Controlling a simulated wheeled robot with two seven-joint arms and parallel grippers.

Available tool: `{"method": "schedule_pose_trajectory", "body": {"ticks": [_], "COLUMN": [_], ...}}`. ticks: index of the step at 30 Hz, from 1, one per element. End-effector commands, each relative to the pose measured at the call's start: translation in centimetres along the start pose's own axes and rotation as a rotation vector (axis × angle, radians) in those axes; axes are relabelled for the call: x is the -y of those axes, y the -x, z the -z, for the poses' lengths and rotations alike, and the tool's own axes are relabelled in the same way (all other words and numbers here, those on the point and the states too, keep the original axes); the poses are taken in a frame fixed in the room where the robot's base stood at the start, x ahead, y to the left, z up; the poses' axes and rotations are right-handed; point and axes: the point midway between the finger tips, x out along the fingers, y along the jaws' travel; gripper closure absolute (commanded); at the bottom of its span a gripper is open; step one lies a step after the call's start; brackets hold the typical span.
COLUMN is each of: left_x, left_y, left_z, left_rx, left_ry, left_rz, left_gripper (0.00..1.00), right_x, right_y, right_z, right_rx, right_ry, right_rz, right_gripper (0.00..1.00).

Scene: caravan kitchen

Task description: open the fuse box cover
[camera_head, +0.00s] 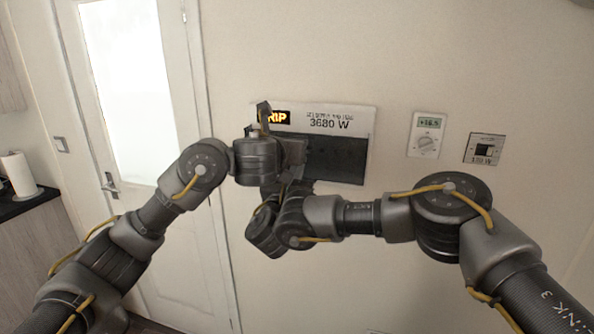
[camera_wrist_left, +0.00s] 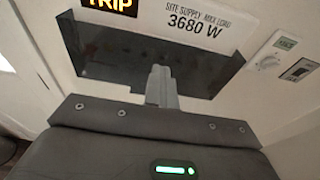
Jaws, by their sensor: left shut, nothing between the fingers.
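The fuse box panel (camera_head: 355,122) is on the wall ahead, with a lit TRIP display (camera_head: 275,117) and a white label reading 3680 W. Its dark cover (camera_head: 340,160) fills the lower part and looks flat against the panel. The cover also shows in the left wrist view (camera_wrist_left: 110,55). My left gripper (camera_wrist_left: 160,72) is shut and empty, its fingertips in front of the dark cover; I cannot tell whether they touch it. In the head view my arms hide the left part of the cover. My right arm ends just below the panel; its fingers are not clear.
A door (camera_head: 130,100) with a handle is at the left, beside a counter with a paper roll (camera_head: 18,173). The wall around the panel is otherwise bare.

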Motion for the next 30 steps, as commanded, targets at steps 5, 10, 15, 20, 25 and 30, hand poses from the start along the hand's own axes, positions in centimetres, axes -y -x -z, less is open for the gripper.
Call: {"method": "schedule_pose_trajectory", "body": {"ticks": [5,10,15,20,25,30], "left_x": [0.0,0.0,0.0,0.0,0.0,0.0], "left_y": [0.0,0.0,0.0,0.0,0.0,0.0], "left_z": [0.0,0.0,0.0,0.0,0.0,0.0], "left_rx": [0.0,0.0,0.0,0.0,0.0,0.0], "left_ry": [0.0,0.0,0.0,0.0,0.0,0.0], "left_rz": [0.0,0.0,0.0,0.0,0.0,0.0], "left_gripper": [1.0,1.0,1.0,1.0,1.0,0.79], "right_x": [-0.01,-0.01,-0.01,-0.01,-0.01,-0.01], "right_y": [0.01,0.01,0.01,0.01,0.01,0.01], "right_z": [0.01,0.01,0.01,0.01,0.01,0.01], "right_rx": [0.0,0.0,0.0,0.0,0.0,0.0], "right_ry": [0.0,0.0,0.0,0.0,0.0,0.0], "right_rz": [0.0,0.0,0.0,0.0,0.0,0.0], "right_gripper": [1.0,1.0,1.0,1.0,1.0,1.0]}}
